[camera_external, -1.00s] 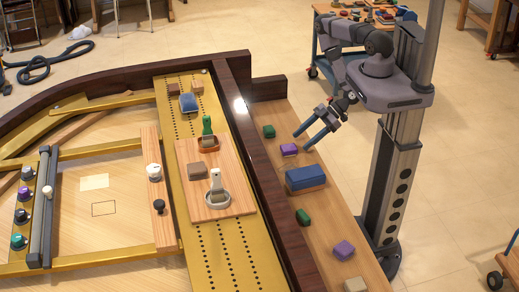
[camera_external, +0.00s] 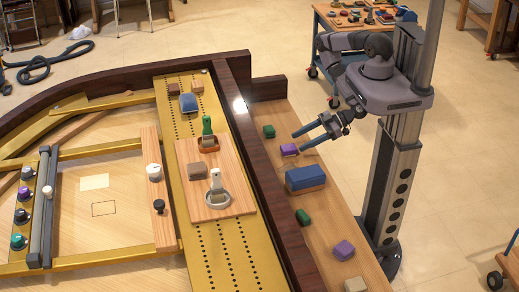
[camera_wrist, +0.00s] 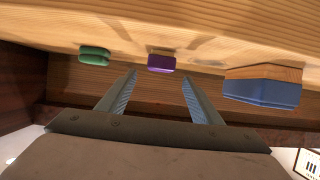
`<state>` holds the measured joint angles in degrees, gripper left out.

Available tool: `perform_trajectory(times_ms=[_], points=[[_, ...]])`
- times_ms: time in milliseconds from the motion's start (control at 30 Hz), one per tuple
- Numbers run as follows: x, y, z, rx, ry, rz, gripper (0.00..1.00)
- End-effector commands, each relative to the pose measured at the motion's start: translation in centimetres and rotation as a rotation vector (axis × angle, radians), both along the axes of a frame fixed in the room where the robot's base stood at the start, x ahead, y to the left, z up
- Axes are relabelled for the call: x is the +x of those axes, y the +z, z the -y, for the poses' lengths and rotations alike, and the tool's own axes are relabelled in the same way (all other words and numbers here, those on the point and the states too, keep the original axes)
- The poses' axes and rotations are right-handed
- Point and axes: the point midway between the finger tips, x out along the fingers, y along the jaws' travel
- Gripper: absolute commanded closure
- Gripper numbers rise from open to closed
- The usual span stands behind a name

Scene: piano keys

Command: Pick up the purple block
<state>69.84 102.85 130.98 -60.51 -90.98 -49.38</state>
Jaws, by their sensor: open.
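Two purple blocks lie on the wooden ledge beside the dark rail. The far purple block (camera_external: 289,150) sits between a green block and a large blue block. The near purple block (camera_external: 344,248) lies toward the front end of the ledge. My gripper (camera_external: 299,143) is open and empty, with its fingers pointing left at the far purple block. In the wrist view that purple block (camera_wrist: 161,63) appears beyond the fingertips and between the two fingers (camera_wrist: 158,82). I cannot tell whether a finger touches it.
A green block (camera_external: 268,131) lies behind the far purple block. A blue block on a wooden base (camera_external: 306,178) stands close in front of it. Another green block (camera_external: 303,217) and a tan block (camera_external: 355,284) lie farther forward. The dark rail (camera_external: 262,165) borders the ledge.

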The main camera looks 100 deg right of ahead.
Motion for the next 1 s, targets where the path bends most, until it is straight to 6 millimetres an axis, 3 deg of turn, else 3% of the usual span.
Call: perform_trajectory(times_ms=[667, 1000], points=[[1.0, -0.4, -0.1, -0.005, 0.003, 0.004, 0.41], [2.5, -1.5, -0.2, -0.006, 0.010, 0.006, 0.41]])
